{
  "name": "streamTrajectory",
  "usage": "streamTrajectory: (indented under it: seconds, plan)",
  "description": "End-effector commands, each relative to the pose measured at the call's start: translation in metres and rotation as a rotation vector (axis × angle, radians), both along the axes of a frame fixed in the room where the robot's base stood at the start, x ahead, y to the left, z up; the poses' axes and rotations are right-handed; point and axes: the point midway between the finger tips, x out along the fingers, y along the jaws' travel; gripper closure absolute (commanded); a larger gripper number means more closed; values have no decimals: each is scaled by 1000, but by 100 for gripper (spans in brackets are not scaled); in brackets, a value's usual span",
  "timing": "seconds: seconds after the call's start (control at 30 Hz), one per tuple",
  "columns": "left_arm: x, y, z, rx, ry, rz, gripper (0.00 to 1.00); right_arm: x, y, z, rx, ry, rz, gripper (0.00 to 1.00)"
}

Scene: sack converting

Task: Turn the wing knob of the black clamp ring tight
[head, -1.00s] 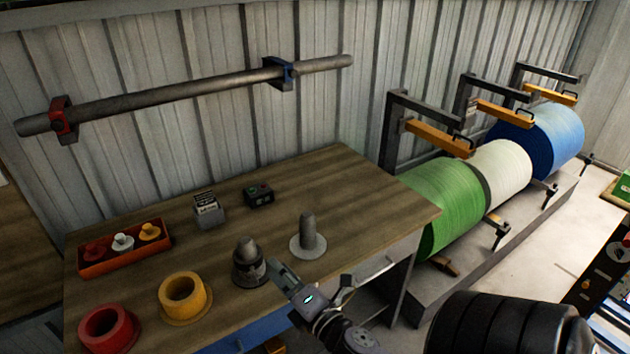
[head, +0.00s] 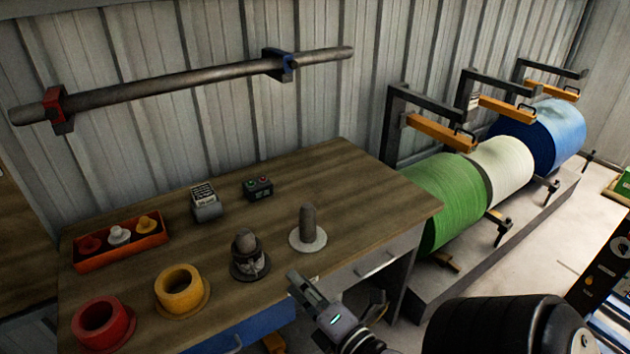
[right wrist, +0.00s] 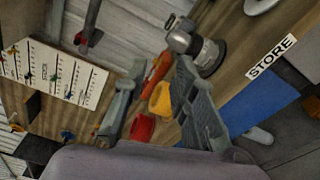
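My left gripper is not in view.
On the table (head: 340,170) stand a second post on a pale disc (head: 308,238), a yellow collar (head: 180,290), a red collar (head: 102,322), an orange tray (head: 121,246) with small parts, a grey card holder (head: 206,202) and a button box (head: 257,187). Large rolls stand at right.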

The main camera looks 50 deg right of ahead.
Motion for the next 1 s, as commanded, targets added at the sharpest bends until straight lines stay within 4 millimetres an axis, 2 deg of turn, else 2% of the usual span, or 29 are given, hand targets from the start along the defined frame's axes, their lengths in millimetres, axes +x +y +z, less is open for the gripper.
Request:
streamTrajectory:
  seconds: [0.53,1.0]
  plan:
    - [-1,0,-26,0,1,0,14,-38,5,-2,0,1,0,75]
    - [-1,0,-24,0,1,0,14,-42,5,2,-1,0,0,75]
